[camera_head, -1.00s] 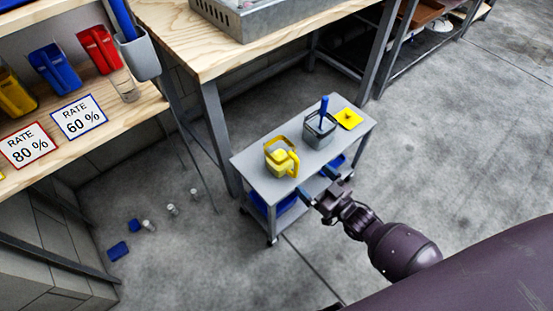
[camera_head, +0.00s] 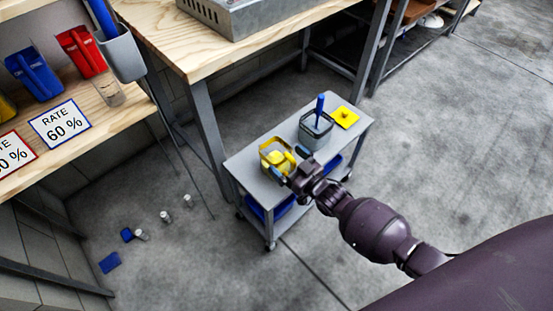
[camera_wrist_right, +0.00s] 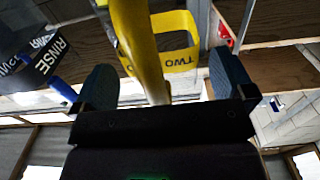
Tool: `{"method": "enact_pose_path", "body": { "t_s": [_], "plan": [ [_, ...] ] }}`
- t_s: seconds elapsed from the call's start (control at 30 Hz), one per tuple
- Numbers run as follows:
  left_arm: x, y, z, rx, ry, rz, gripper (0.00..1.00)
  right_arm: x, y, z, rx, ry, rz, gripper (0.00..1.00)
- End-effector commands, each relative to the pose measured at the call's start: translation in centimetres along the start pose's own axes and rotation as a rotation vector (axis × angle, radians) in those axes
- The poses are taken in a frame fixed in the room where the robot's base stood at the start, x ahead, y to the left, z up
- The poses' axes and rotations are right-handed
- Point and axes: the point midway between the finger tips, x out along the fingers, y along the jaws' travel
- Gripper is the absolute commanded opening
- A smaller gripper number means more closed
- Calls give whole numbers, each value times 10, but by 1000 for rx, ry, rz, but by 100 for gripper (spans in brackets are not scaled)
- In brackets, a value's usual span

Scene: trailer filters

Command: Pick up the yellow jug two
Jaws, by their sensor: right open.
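The yellow jug two (camera_head: 273,148) stands on the top of a small grey cart (camera_head: 246,160). In the right wrist view a yellow band marked TWO (camera_wrist_right: 180,63) and the jug's yellow handle (camera_wrist_right: 138,45) show. My right gripper (camera_head: 289,162) is at the handle side of the jug, partly covering it. Its blue-grey fingers (camera_wrist_right: 165,80) are open, with the handle running between them and gaps on both sides. My left gripper is not in view.
A grey container (camera_head: 315,132) with a blue-handled tool stands beside the jug; a band marked RINSE (camera_wrist_right: 50,55) shows in the wrist view. A yellow square (camera_head: 345,117) lies behind it. A wooden workbench (camera_head: 180,45) stands behind the cart. Floor at right is clear.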

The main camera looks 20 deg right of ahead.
Motion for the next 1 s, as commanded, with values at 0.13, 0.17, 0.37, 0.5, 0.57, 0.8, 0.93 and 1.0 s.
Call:
{"method": "enact_pose_path", "body": {
  "t_s": [0.13,0.17,0.37,0.5,0.57,0.8,0.93,1.0],
  "plan": [
    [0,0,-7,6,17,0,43,8,0,0,0,0,0,100],
    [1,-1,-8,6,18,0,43,9,0,0,0,0,0,100],
    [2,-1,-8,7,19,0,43,9,0,-1,-1,2,0,98],
    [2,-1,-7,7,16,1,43,9,0,-1,-1,2,0,77],
    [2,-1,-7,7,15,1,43,9,0,-1,-1,1,0,68],
    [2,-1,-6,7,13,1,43,9,0,-2,0,3,0,50],
    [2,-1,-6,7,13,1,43,9,0,-2,-1,3,0,50],
    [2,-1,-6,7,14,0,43,9,0,-3,-1,3,0,50]
  ]
}}
